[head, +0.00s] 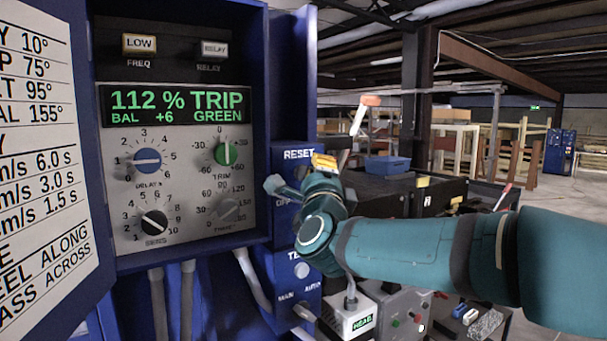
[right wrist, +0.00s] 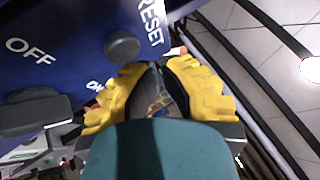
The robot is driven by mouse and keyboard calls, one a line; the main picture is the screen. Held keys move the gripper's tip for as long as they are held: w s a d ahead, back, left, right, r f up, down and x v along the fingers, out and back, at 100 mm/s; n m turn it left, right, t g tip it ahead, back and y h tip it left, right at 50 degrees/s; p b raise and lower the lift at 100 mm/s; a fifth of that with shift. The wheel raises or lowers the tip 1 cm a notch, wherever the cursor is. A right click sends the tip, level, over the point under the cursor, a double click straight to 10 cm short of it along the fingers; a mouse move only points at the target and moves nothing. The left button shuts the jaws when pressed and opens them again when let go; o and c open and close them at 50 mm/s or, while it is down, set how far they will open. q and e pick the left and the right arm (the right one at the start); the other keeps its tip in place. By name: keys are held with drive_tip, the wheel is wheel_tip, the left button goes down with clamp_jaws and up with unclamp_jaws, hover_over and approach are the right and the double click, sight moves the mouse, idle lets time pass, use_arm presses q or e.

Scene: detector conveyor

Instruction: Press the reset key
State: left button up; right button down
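The reset key is a dark round button (right wrist: 122,47) beside the word RESET on the blue panel in the right wrist view. In the head view the RESET label (head: 298,154) shows, but the key itself is hidden by my right gripper. My right gripper (head: 325,162) has yellow fingers at the panel's right edge. In the right wrist view its fingertips (right wrist: 157,66) meet, with nothing seen held. They are close beside the key; I cannot tell whether they touch it. My left gripper is not in view.
An OFF/ON switch lever (right wrist: 35,112) sticks out near the key. The detector display (head: 177,105) reads 112 % TRIP, BAL +6 GREEN. Below are a TEST button (head: 302,270) and a MAIN switch lever (head: 304,312). A blue bin (head: 387,165) stands behind my right arm.

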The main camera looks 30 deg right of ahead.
idle(0.7)
drive_tip(key=shift+w+b, duration=0.4)
drive_tip(key=shift+w, duration=0.05)
drive_tip(key=shift+w+a, duration=0.1)
drive_tip(key=shift+w, duration=0.35)
idle(0.6)
drive_tip(key=shift+s+b, duration=0.15)
drive_tip(key=shift+b, duration=0.15)
drive_tip(key=shift+s+b, duration=0.55)
drive_tip(key=shift+s, duration=0.2)
drive_tip(key=shift+s, duration=0.1)
